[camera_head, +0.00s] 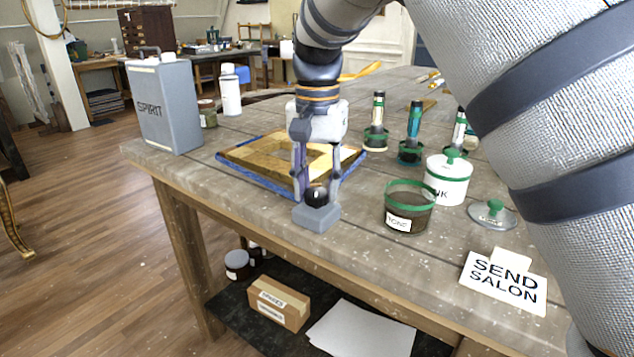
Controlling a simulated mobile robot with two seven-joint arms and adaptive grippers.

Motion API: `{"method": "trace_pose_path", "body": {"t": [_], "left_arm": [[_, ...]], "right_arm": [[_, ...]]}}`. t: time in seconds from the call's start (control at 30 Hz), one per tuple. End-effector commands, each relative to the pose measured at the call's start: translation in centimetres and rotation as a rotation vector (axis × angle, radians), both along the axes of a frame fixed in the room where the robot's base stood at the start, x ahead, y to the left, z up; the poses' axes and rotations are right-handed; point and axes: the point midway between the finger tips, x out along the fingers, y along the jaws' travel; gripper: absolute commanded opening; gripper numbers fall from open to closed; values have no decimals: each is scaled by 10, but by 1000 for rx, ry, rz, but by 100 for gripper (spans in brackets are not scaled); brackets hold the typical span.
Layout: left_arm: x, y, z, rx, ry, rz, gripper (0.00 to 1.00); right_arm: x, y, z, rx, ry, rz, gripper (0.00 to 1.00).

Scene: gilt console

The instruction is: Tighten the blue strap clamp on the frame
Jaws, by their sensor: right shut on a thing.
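A gilt frame (256,161) lies flat on the workbench, with a blue strap (256,180) running around its outer edge. A grey clamp block (316,217) with a dark round knob (318,197) sits at the frame's near corner. My right gripper (317,192) points down over the block, its fingers on either side of the knob and shut on it. The gripper hides part of the frame and strap behind it. My left gripper is not in view.
The workbench (370,255) holds a grey spirit can (167,108) at the left and a brown tub (408,208) right of the clamp. A white pot (447,180), a loose lid (492,214), green-based holders (410,148) and a sign card (503,282) stand further right.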

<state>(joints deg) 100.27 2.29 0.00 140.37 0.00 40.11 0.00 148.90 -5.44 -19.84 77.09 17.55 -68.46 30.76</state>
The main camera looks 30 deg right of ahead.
Motion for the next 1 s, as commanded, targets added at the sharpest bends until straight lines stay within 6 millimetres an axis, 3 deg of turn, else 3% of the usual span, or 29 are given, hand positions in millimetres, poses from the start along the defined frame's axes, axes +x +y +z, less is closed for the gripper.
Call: {"method": "trace_pose_path", "body": {"t": [0.63,0.67,0.73,1.0], "left_arm": [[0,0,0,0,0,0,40],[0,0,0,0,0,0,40],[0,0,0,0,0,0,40],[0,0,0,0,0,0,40]], "right_arm": [[0,-1,1,-2,-3,-42,6],[0,-1,1,-2,-3,-42,40],[0,-1,1,-2,-3,-42,54],[0,0,1,-2,-1,-42,54]]}}
